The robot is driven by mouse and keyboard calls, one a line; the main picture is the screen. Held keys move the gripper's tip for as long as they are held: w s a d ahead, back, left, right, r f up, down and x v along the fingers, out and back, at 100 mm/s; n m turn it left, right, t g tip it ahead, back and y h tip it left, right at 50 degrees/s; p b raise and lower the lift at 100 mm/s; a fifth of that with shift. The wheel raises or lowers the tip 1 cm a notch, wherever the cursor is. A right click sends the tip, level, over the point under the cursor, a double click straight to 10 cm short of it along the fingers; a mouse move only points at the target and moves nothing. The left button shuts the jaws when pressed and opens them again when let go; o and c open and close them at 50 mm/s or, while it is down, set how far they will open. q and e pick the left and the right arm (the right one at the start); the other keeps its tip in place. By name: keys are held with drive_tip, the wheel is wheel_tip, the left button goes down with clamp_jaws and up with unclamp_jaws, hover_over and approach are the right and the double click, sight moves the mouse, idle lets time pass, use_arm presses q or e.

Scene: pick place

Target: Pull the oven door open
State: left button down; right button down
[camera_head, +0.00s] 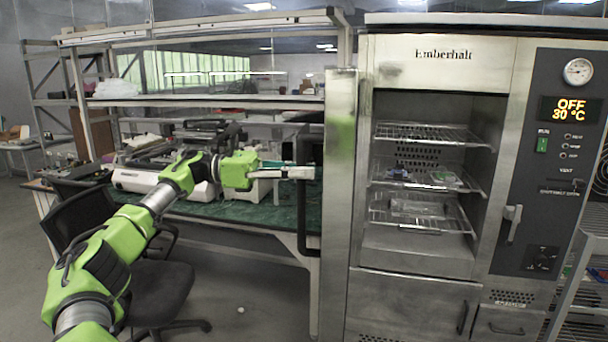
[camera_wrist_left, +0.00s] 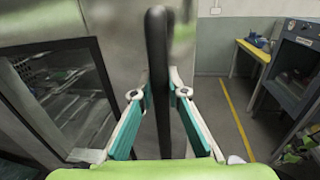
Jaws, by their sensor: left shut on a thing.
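The steel oven (camera_head: 441,55) labelled Emberhalt stands at the right of the head view. Its door (camera_head: 341,190) is swung out to the left and shows nearly edge-on, so the chamber with wire racks (camera_head: 425,180) is exposed. A black vertical bar handle (camera_head: 307,215) stands on the door's outer face. My left gripper (camera_head: 312,173) reaches it from the left and is shut on it. In the left wrist view the handle (camera_wrist_left: 158,80) runs upright between the two teal-padded fingers (camera_wrist_left: 162,105). My right gripper is not in view.
A workbench (camera_head: 235,212) with equipment stands behind my left arm. An office chair (camera_head: 150,285) is beside that arm at lower left. A control panel (camera_head: 565,140) reading OFF 30 °C is right of the chamber. The wrist view shows open floor (camera_wrist_left: 220,110) beyond the door's edge.

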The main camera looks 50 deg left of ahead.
use_arm(q)
drive_tip(key=shift+r, duration=0.2)
drive_tip(key=c, duration=2)
unclamp_jaws()
drive_tip(key=shift+d, duration=0.1)
drive_tip(key=shift+f, duration=0.1)
drive_tip(key=shift+v, duration=6.05)
